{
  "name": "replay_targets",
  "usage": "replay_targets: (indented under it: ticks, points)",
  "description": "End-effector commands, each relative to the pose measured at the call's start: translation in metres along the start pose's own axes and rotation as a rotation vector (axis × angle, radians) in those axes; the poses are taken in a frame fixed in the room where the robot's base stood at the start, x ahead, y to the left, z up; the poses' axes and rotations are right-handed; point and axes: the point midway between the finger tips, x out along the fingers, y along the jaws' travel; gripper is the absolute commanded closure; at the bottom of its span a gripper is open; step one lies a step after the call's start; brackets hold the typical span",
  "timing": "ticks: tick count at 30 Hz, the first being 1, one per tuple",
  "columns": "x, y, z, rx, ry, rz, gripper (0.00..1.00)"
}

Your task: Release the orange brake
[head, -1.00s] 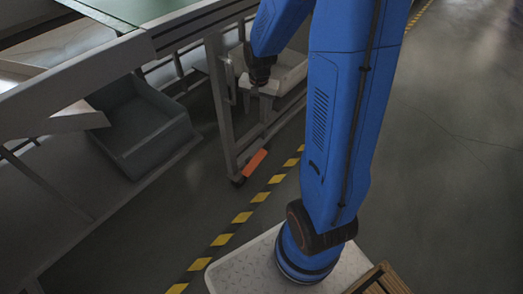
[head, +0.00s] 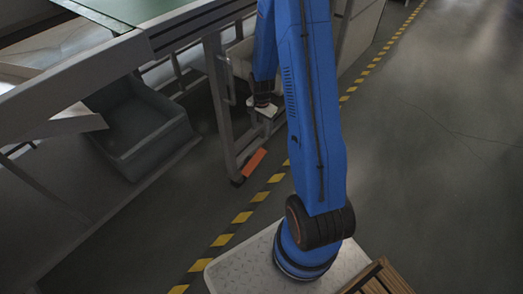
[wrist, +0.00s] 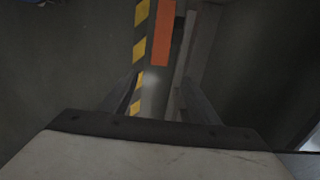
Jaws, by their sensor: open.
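The orange brake (head: 254,163) is a flat bar low at the foot of the grey conveyor frame, slightly tilted, just above the floor. In the wrist view the brake (wrist: 162,38) lies ahead, at the top centre, between a striped line and a pale frame post. My gripper (head: 266,113) is above the brake in the head view and does not appear to touch it. In the wrist view its two dark fingers (wrist: 158,88) are spread apart with nothing between them. The fingertips are hard to make out in the head view.
The conveyor frame (head: 217,95) rises beside the brake. A grey bin (head: 140,125) stands on the left under the conveyor. Yellow-black floor tape (head: 242,216) runs past the brake. The floor on the right is clear.

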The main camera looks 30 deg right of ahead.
Motion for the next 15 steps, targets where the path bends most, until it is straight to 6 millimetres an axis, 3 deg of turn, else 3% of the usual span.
replay_targets:
  ticks: [15]
  points:
    - [0.077,0.001,0.001,-0.001,-0.003,0.003,0.45]
